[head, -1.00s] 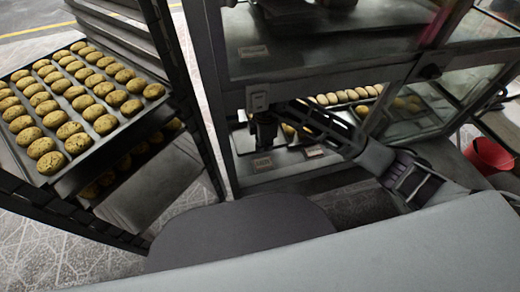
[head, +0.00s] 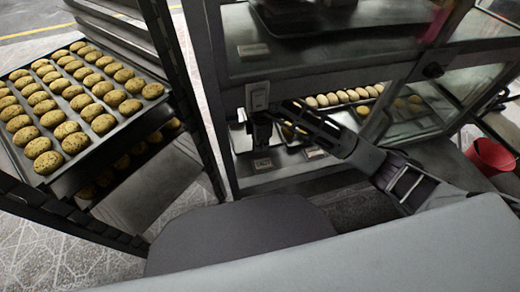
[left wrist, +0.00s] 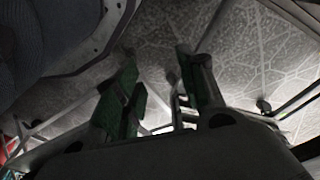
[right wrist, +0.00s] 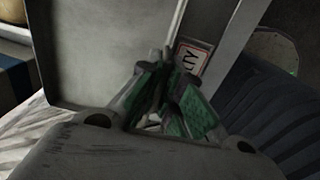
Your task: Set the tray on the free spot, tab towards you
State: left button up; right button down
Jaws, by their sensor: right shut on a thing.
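My right gripper (head: 262,138) reaches into the lower shelf of the glass-sided cabinet. In the right wrist view, my right gripper (right wrist: 165,62) is shut at the near edge of a bare grey tray (right wrist: 110,45), apparently on its tab, which the fingers mostly hide. In the head view only a pale part of this tray (head: 240,139) shows, left of the gripper. I cannot tell whether the tray rests on the shelf. My left gripper (left wrist: 155,70) is open and empty above patterned floor; it is out of the head view.
The cabinet (head: 300,70) has an upper shelf close above my right arm. Rolls (head: 345,96) lie to the right on the lower shelf. Price cards (head: 262,163) stand along its front. A rack with a tray of cookies (head: 60,167) is at left. A red bucket (head: 490,156) is at right.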

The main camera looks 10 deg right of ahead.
jog(key=shift+f, duration=0.1)
jog(key=shift+f, duration=0.25)
notch_tip(320, 180, down, 3)
jog(key=shift+r+b, duration=0.15)
jog(key=shift+b, duration=0.25)
jog(key=shift+w+f, duration=0.2)
jog(key=shift+f, duration=0.05)
pick_arm(q)
jog(key=r, duration=0.3)
jog(key=shift+w+d+r, duration=0.15)
jog(key=shift+d+r, duration=0.05)
jog(key=shift+d, duration=0.1)
pick_arm(e)
jog(key=c, duration=1.9)
grip_release()
jog(key=shift+f, duration=0.1)
